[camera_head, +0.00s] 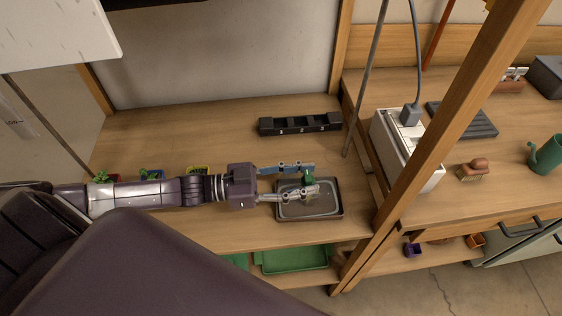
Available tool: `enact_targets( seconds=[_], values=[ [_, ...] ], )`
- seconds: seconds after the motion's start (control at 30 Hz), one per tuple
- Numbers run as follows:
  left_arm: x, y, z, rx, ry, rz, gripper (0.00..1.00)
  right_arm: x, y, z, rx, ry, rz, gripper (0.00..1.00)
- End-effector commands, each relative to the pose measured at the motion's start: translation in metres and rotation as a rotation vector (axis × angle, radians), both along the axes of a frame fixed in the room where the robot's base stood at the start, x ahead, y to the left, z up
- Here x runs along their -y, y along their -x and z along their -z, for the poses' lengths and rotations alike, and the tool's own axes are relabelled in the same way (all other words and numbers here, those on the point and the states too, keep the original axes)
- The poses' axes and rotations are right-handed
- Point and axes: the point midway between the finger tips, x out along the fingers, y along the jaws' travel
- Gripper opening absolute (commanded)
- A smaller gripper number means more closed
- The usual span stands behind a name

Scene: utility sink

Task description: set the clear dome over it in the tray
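A dark-rimmed tray (337,212) with a grey inside lies on the wooden bench. My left gripper (315,178) reaches in from the left, its fingers spread apart above the back part of the tray. A small green and blue thing (308,181) shows between the fingertips. I cannot tell whether the fingers press on it or whether it rests in the tray. A pale rounded outline shows inside the tray, but I cannot make out a clear dome for certain. My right gripper is not in view.
A black rack (300,124) stands behind the tray. A wooden post (440,130) and white box (405,150) stand right. A green tray (295,259) lies below.

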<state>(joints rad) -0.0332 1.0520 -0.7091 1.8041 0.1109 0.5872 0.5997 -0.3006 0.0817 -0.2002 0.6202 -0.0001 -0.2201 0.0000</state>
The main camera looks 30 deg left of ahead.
Motion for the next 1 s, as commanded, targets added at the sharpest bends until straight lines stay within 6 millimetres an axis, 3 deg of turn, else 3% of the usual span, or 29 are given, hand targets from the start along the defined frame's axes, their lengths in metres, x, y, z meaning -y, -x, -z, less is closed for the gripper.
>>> enact_targets(
  seconds=[0.03, 0.2, 0.43, 0.8, 1.0],
  values=[
    [-0.011, 0.008, 0.007, -0.019, -0.015, -0.005, 0.40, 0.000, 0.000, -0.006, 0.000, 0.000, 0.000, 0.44],
    [-0.042, 0.028, 0.002, -0.014, -0.011, -0.004, 0.40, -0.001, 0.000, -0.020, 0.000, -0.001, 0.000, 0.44],
    [-0.074, 0.049, 0.000, -0.007, -0.004, -0.003, 0.40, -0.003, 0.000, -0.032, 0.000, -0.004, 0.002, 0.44],
    [-0.085, 0.056, -0.002, 0.001, 0.001, -0.001, 0.40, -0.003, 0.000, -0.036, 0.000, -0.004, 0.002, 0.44],
    [-0.085, 0.056, -0.028, 0.001, 0.002, -0.001, 0.40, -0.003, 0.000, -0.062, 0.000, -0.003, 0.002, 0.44]
  ],
)
